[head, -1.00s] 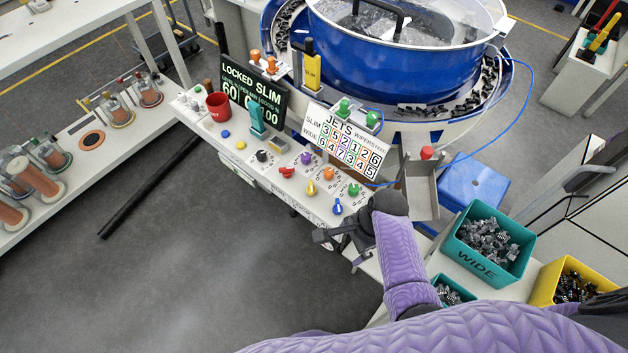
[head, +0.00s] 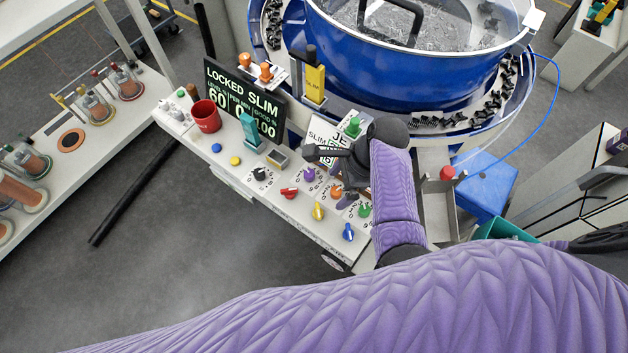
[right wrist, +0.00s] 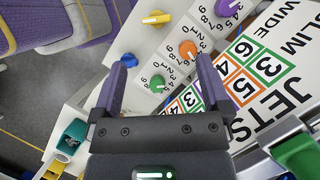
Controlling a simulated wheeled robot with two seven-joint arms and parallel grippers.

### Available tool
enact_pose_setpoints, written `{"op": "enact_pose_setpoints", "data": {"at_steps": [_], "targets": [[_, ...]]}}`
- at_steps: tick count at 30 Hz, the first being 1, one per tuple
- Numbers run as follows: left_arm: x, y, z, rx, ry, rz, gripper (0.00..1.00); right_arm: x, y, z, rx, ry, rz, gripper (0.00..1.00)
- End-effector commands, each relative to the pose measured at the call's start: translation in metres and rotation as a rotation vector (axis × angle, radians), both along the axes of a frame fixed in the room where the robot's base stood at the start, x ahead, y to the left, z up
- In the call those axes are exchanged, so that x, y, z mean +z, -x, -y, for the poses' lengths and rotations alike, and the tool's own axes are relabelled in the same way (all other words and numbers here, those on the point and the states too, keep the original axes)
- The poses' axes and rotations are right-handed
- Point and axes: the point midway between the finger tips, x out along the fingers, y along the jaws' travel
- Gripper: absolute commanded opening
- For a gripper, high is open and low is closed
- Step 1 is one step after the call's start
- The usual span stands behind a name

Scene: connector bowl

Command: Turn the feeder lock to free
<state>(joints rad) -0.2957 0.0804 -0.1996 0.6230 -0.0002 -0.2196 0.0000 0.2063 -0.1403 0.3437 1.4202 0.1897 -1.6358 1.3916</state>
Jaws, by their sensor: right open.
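The display (head: 243,100) reads "LOCKED SLIM". I cannot tell for certain which control is the feeder lock; a teal upright lever (head: 250,132) stands on the panel just below the display. My right gripper (head: 322,178) is open and empty above the right part of the panel, right of the teal lever. In the right wrist view the open fingers (right wrist: 162,62) straddle the view of a green knob (right wrist: 157,83), with an orange knob (right wrist: 188,50) beyond; contact cannot be told. My left gripper is not in view.
The panel also has black (head: 260,173), red (head: 289,192), yellow (head: 318,211), blue (head: 348,231) and purple (head: 309,174) knobs. A red mug (head: 206,116) stands at its left. The jets card (head: 325,130) is partly hidden by my arm. The blue bowl (head: 420,75) stands behind.

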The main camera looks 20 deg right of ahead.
Motion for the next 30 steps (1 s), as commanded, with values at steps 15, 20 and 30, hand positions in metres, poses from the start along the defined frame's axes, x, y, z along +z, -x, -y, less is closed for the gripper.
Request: {"op": "enact_pose_setpoints", "data": {"at_steps": [15,20,30], "targets": [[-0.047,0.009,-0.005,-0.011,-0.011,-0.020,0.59,-0.089,-0.003,-0.035,0.001,0.000,-0.002,0.97],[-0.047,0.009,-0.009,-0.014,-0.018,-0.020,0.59,-0.093,-0.004,-0.038,0.000,0.001,0.000,0.97],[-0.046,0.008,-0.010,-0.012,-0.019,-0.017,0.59,-0.092,-0.004,-0.037,0.000,0.001,0.000,0.59]]}}
